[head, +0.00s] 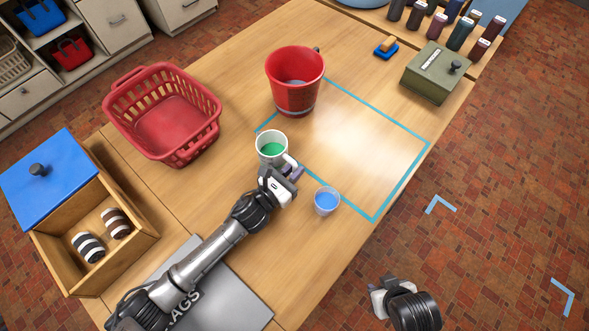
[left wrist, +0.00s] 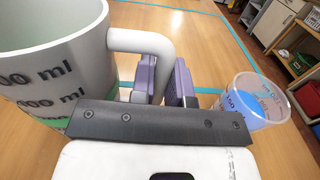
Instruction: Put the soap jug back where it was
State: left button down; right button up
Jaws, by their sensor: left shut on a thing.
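The soap jug (head: 271,149) is a white measuring jug with green liquid inside, upright near the left edge of the blue tape outline. Its side with ml marks and its handle fill the left of the left wrist view (left wrist: 60,62). My left gripper (head: 291,172) is shut on the jug's handle; its purple finger pads (left wrist: 168,80) show beside the handle. I cannot tell whether the jug's base touches the table. My right gripper (head: 379,296) is at the bottom, over the floor beyond the table edge, away from the jug; its fingers are unclear.
A small clear cup of blue liquid (head: 327,201) stands close to the right of my left gripper. A red bucket (head: 295,95) is behind the jug, a red basket (head: 120,112) to the left. A green box (head: 429,86) stands far right.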

dwell(0.3)
pick_arm(q)
jog(key=c, duration=1.6)
grip_release()
jog(key=shift+f, duration=0.1)
jog(key=o, duration=0.5)
jog(key=shift+a, duration=0.1)
jog(key=v, duration=1.2)
jog(key=shift+r, duration=0.2)
jog(key=shift+w, duration=0.1)
